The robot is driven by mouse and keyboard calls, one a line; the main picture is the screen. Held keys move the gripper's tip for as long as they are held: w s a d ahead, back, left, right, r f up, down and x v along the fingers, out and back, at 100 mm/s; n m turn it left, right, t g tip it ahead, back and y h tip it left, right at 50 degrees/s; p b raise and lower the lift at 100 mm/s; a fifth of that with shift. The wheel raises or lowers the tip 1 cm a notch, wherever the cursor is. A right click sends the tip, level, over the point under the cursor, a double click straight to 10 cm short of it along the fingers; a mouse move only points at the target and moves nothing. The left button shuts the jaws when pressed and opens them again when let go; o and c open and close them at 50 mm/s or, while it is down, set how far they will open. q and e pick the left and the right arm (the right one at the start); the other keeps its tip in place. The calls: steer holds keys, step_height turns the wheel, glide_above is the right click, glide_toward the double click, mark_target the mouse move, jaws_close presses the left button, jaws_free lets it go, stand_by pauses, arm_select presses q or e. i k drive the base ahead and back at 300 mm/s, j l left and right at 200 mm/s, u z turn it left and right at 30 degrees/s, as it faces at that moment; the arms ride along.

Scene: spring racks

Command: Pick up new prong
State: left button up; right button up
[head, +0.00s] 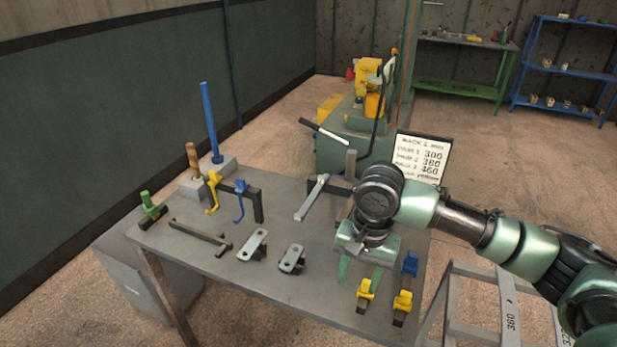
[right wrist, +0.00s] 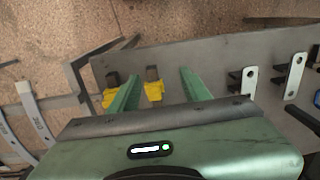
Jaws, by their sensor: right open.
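Two yellow prong pieces with dark stems lie near the table's front right edge, one (head: 365,289) on the left and one (head: 402,301) on the right. I cannot tell which is the new prong. My right gripper (head: 360,273) is open and empty, its green fingers pointing down over the table just behind the left yellow piece. In the right wrist view, one yellow piece (right wrist: 154,91) shows between the spread fingers (right wrist: 160,75). The other (right wrist: 109,98) shows beside the left finger, partly hidden. My left gripper is not in view.
A blue piece (head: 410,264) lies behind the right yellow one. Flat metal plates (head: 252,244) lie mid-table, left of the gripper. A small rack carries a yellow hook (head: 213,192) and a blue hook (head: 239,201). A sign (head: 422,158) stands behind my arm. Grey rails (head: 507,312) stand right of the table.

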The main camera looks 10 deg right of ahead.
mark_target(300, 217)
steer(key=i, duration=1.3)
